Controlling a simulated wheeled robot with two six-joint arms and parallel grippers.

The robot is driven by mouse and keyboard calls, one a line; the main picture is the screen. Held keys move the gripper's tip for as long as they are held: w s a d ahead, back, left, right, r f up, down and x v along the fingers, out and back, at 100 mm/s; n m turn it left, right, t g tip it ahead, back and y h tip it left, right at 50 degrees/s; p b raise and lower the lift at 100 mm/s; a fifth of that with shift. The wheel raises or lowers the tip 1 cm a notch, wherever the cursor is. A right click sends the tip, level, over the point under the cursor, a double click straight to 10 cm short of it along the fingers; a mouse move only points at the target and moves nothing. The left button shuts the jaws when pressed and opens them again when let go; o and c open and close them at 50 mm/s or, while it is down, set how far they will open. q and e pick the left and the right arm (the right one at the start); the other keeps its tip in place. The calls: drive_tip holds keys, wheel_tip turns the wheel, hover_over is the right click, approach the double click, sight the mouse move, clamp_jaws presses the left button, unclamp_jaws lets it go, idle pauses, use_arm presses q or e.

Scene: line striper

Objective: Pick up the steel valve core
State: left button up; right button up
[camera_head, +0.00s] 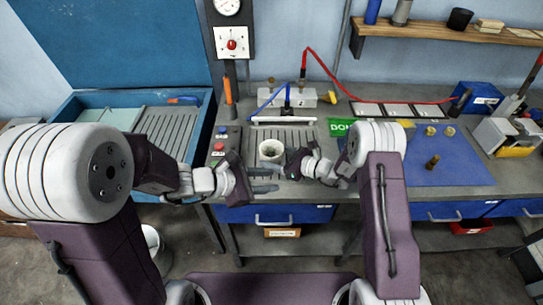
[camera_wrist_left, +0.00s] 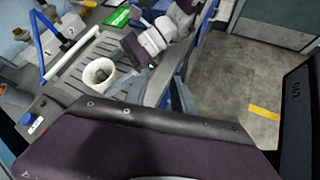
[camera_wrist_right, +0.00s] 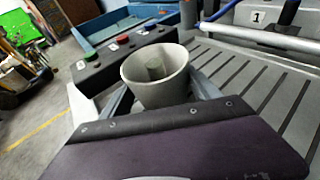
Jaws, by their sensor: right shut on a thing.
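A pale grey cup (camera_head: 271,150) stands upright on the grooved grey tray at the middle of the bench. My right gripper (camera_head: 284,162) is shut on it; in the right wrist view the cup (camera_wrist_right: 158,88) sits between its fingers. The cup also shows in the left wrist view (camera_wrist_left: 100,74). My left gripper (camera_head: 264,180) is open and empty, in front of the cup at the bench's front edge.
A blue mat (camera_head: 460,165) with small brass-coloured parts (camera_head: 432,162) lies to the right. A control box with coloured buttons (camera_head: 221,145) is left of the tray. A numbered block with red and blue lines (camera_head: 287,98) stands behind. Blue drawers (camera_head: 275,215) are below.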

use_arm(q)
drive_tip(key=w+a+r+n+t, duration=0.1)
drive_tip(key=w+a+n+t, duration=0.25)
drive_tip(key=w+n, duration=0.25)
drive_tip(key=n+t+y, duration=0.1)
drive_tip(key=n+y, duration=0.2)
approach(270, 152)
drive_tip(key=x, duration=0.8)
drive_tip(key=shift+d+r, duration=0.1)
drive_tip(key=shift+d, duration=0.05)
drive_tip(key=shift+w, duration=0.2)
drive_tip(key=shift+f, duration=0.2)
clamp_jaws()
